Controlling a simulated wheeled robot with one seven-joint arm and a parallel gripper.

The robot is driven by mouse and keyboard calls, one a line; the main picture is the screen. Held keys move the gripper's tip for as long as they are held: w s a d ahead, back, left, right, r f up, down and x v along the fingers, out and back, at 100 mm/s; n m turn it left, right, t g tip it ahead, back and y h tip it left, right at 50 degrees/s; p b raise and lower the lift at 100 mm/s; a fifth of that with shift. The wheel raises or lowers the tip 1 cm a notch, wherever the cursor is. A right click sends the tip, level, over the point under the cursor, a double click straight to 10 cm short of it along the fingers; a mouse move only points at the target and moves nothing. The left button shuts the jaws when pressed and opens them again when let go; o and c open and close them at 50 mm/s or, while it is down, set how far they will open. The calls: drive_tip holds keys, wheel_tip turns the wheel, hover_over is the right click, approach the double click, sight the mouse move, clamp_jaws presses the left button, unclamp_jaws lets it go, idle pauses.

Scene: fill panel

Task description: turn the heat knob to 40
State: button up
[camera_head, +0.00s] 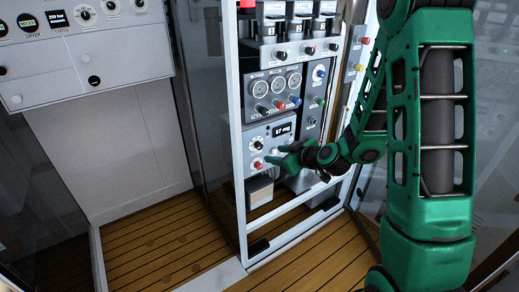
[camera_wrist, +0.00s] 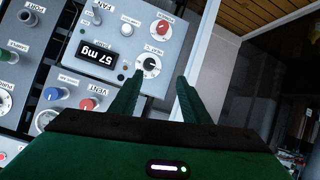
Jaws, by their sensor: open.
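The lower grey control panel (camera_head: 272,133) carries a black knob on a white scale dial (camera_head: 257,144), with a red knob (camera_head: 258,164) below it. In the wrist view the black dial knob (camera_wrist: 150,66) lies just beyond my fingertips, close to the left one. My gripper (camera_wrist: 160,78) is open and empty. In the head view my gripper (camera_head: 281,157) is in front of the panel's lower part, partly covering it.
In the wrist view a digital display (camera_wrist: 97,58) sits beside the dial, and the red knob (camera_wrist: 161,28) beyond it. Gauges (camera_head: 277,84) and small knobs stand above the panel. A white frame post (camera_head: 236,150) runs along its left side. The wooden floor (camera_head: 150,240) is clear.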

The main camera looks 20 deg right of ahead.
sight(260, 146)
drive_tip(key=shift+m+t+h, duration=0.3)
drive_tip(key=shift+t+h, duration=0.2)
drive_tip(key=shift+t, duration=0.4)
drive_tip(key=x, duration=1.3)
drive_tip(key=shift+w+d, duration=0.2)
drive_tip(key=shift+d, duration=0.1)
drive_tip(key=shift+c, duration=0.6)
